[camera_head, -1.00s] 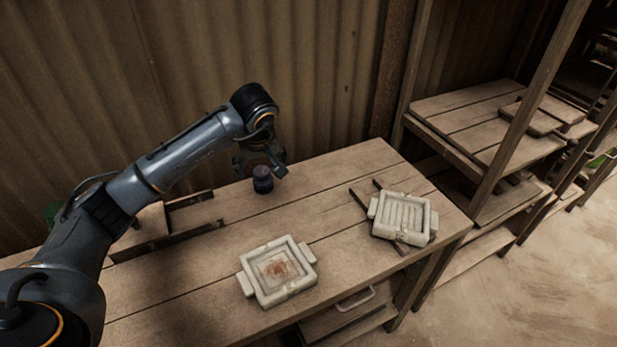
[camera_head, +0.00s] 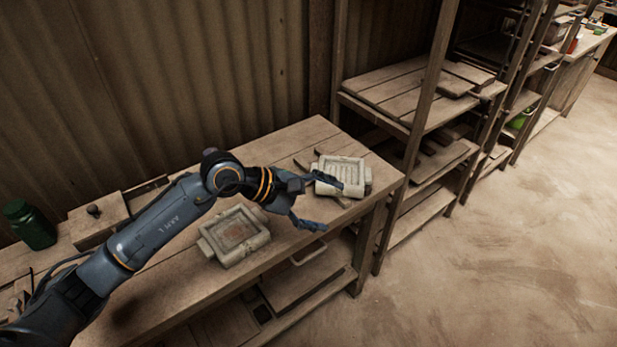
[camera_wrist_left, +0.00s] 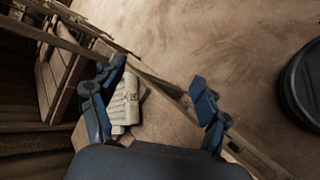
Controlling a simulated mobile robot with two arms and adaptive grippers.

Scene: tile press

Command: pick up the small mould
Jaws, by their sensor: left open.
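Two pale moulds lie on the wooden table. One with a ribbed inside (camera_head: 341,172) is near the table's right end, on dark strips. I cannot tell for sure which is the small one. My left gripper (camera_head: 332,204) is open and empty, its fingers spread at the front side of the ribbed mould, one finger overlapping it in the picture. In the left wrist view a pale ribbed mould (camera_wrist_left: 125,103) shows beside the left finger of my gripper (camera_wrist_left: 157,80). My right gripper is out of view.
The table (camera_head: 150,310) stands against a corrugated wall. A dark green jar (camera_head: 31,226) and a wooden box with a knob (camera_head: 97,222) are at its left. A wooden shelf rack (camera_head: 395,95) stands close on the right. The floor (camera_head: 500,240) beyond is clear.

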